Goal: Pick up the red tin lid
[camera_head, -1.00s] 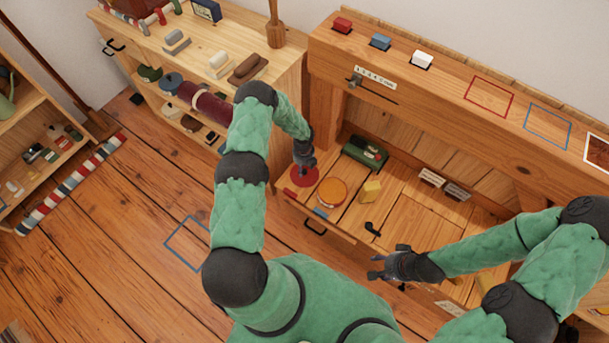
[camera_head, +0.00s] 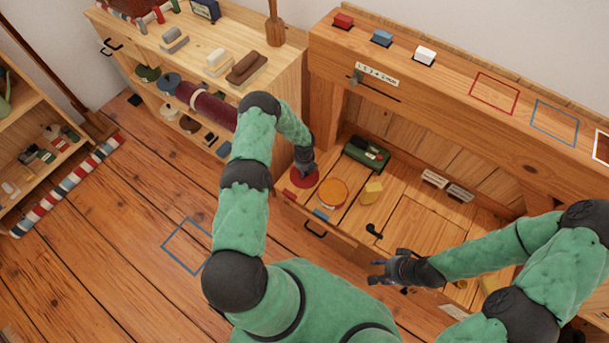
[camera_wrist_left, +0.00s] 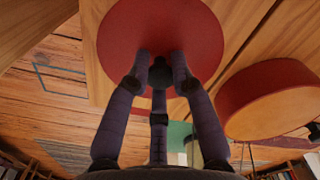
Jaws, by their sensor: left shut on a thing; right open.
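The red tin lid (camera_head: 304,178) is a flat red disc at the left end of the wooden desk surface. It also fills the top middle of the left wrist view (camera_wrist_left: 160,25). My left gripper (camera_head: 305,168) points down onto it from above, and its fingers (camera_wrist_left: 160,75) are shut on the lid's middle. I cannot tell whether the lid is clear of the wood. My right gripper (camera_head: 380,270) is open and empty at the desk's front edge, well right of the lid.
A yellow block (camera_head: 372,193), a dark green box (camera_head: 366,153) and a small black item (camera_head: 374,230) are on the same surface. A shelf unit (camera_head: 270,70) stands to the left.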

